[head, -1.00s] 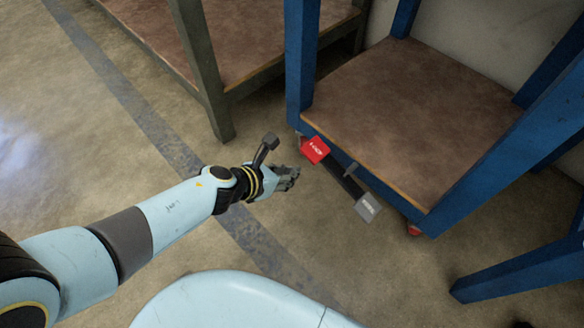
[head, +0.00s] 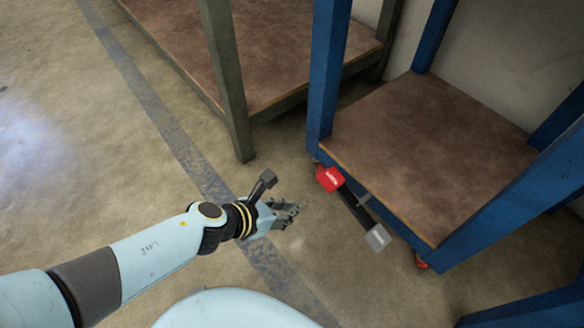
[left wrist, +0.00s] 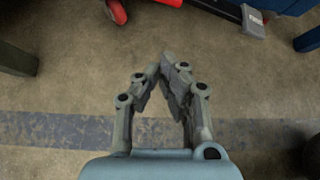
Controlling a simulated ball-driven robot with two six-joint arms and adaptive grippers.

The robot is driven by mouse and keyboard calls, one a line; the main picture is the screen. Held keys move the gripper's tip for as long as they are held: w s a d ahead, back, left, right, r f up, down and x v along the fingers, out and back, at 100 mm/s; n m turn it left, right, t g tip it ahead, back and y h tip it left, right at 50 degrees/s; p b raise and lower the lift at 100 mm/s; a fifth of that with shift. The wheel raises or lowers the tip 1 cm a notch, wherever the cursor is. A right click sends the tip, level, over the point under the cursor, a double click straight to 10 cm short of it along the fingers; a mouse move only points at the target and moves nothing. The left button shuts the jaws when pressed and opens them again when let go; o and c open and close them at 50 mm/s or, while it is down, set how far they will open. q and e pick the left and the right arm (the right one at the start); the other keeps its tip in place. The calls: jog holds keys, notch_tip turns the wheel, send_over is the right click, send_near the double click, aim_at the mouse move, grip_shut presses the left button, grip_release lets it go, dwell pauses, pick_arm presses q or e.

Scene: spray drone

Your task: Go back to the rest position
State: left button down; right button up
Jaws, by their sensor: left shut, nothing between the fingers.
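My left gripper (head: 292,209) shows in the head view at the end of my pale blue left arm, low over the concrete floor. It is shut and empty. In the left wrist view its fingers (left wrist: 166,62) come together at the tips with only floor behind them. The gripper is apart from the pedal bar on the blue cart, a little to its left. My right gripper is in neither view.
A blue cart with a brown shelf (head: 430,150) stands at the right. Its low bar carries a red pedal (head: 330,179) and a grey pedal (head: 377,237). A grey-green table leg (head: 228,90) stands behind the gripper. The floor at left is clear.

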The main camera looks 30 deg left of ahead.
pick_arm(q)
jog(key=shift+r, duration=0.1)
dwell(0.5)
